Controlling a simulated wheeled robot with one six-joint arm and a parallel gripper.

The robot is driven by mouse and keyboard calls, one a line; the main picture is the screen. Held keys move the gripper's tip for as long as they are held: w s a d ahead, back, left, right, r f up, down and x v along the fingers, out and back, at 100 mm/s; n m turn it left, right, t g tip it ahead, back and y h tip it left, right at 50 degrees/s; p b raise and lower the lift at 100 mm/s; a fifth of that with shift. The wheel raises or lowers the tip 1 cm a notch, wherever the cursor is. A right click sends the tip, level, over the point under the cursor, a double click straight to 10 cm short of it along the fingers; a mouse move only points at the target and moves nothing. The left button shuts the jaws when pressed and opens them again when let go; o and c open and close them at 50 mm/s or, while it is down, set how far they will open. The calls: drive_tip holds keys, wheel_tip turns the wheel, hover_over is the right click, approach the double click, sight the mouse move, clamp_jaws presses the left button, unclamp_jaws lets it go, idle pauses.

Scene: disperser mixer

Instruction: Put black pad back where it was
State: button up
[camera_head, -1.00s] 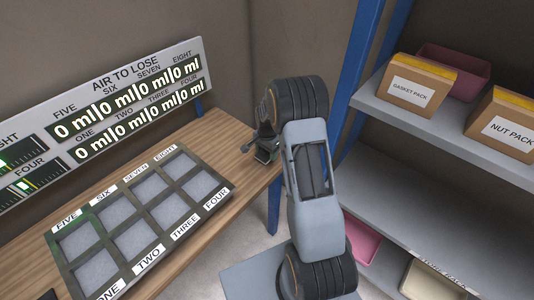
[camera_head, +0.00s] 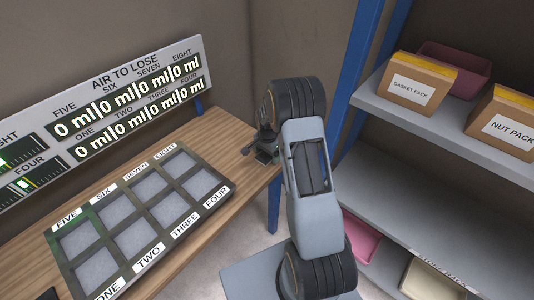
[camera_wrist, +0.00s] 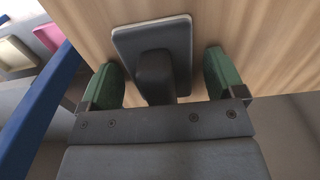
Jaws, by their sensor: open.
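The black pad (camera_wrist: 150,38) is a dark flat plate with rounded corners, a pale rim and a raised block-like handle (camera_wrist: 155,75). In the wrist view it is on or just over the wooden table top (camera_wrist: 255,45). My gripper (camera_wrist: 162,78) is open, with one green finger on each side of the handle and a gap to both. In the head view my gripper (camera_head: 262,143) is at the right end of the table, with the pad (camera_head: 265,157) small and dark beneath it. Whether the pad touches the table is hard to tell.
A tray (camera_head: 227,187) with several labelled square compartments lies on the table to the left. A display board (camera_head: 110,68) reading 0 ml stands behind it. At right, a blue-post shelf (camera_head: 440,125) holds a gasket pack box (camera_head: 413,88) and a nut pack box (camera_head: 505,128).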

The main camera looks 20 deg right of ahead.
drive_tip(key=shift+r, duration=0.1)
wheel_tip(320, 180, up, 11)
drive_tip(key=shift+r+b, duration=0.1)
drive_tip(key=shift+b, duration=0.45)
wheel_tip(320, 180, up, 5)
drive_tip(key=n, duration=0.2)
hover_over(265, 155)
drive_tip(key=s+a+r+n+t, duration=0.2)
drive_tip(key=s+a+r+n, duration=0.15)
drive_tip(key=s, duration=0.25)
drive_tip(key=s+a+r+n+t, duration=0.1)
drive_tip(key=s+a+r+n, duration=0.2)
drive_tip(key=s+r, duration=0.25)
drive_tip(key=s+a+n+t, duration=0.1)
drive_tip(key=s+n, duration=0.3)
drive_tip(key=s, duration=0.4)
drive_tip(key=shift+s+a+f, duration=0.25)
drive_tip(key=shift+a+f, duration=0.1)
drive_tip(key=shift+a, duration=0.25)
drive_tip(key=shift+n, duration=0.25)
